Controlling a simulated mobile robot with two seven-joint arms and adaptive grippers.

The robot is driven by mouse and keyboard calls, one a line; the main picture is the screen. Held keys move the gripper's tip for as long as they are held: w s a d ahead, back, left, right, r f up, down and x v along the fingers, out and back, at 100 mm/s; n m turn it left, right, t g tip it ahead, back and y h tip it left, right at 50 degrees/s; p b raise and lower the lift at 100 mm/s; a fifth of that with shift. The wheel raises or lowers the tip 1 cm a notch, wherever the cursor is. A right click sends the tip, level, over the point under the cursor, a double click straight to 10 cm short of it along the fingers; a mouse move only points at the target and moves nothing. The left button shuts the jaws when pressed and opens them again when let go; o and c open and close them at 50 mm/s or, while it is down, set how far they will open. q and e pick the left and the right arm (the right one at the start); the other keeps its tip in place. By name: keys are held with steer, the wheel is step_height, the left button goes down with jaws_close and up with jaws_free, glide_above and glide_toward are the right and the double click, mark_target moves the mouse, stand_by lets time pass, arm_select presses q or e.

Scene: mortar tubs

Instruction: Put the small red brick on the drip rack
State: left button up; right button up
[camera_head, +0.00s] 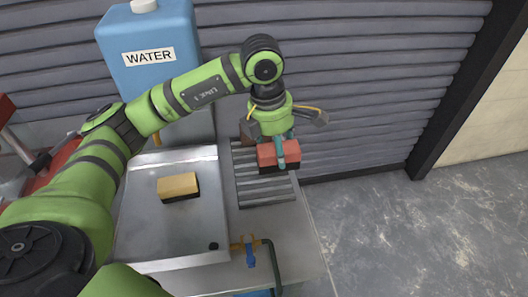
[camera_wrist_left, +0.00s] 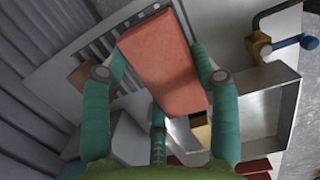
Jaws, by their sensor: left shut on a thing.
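The small red brick (camera_head: 267,155) is held between the teal fingers of my left gripper (camera_head: 281,150). In the left wrist view the brick (camera_wrist_left: 163,62) fills the space between the fingers of the gripper (camera_wrist_left: 160,78), its broad face towards the camera. The drip rack (camera_head: 262,192) is a grey slatted panel right of the sink, and its slats also show in the left wrist view (camera_wrist_left: 100,45). The brick is over the rack's upper right part and hides some slats. I cannot tell whether it touches them. My right gripper is not in view.
A brown block (camera_wrist_left: 82,76) lies at the rack's far end. A tan brick (camera_head: 178,186) lies in the metal sink (camera_head: 140,225). A tap with a blue handle (camera_head: 250,256) is at the near edge. A blue water tank (camera_head: 152,80) stands behind. The rack's near slats are bare.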

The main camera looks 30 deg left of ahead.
arm_select(q)
steer(key=w+a+f+p, duration=0.1)
steer(key=w+a+f, duration=0.1)
steer(key=w+a+f+p, duration=0.1)
steer(key=w+a, duration=0.1)
steer(key=a, duration=0.1)
steer(key=w+a+f+p, duration=0.1)
steer(key=w+a+f, duration=0.1)
steer(key=shift+a+f, duration=0.3)
steer(key=shift+a, duration=0.1)
steer(key=shift+w+a+f, duration=0.1)
steer(key=shift+f, duration=0.1)
step_height(320, 180, down, 3)
steer(key=shift+f+p, duration=0.1)
steer(key=shift+p, duration=0.7)
steer(key=shift+f, duration=0.5)
steer(key=o, duration=1.5)
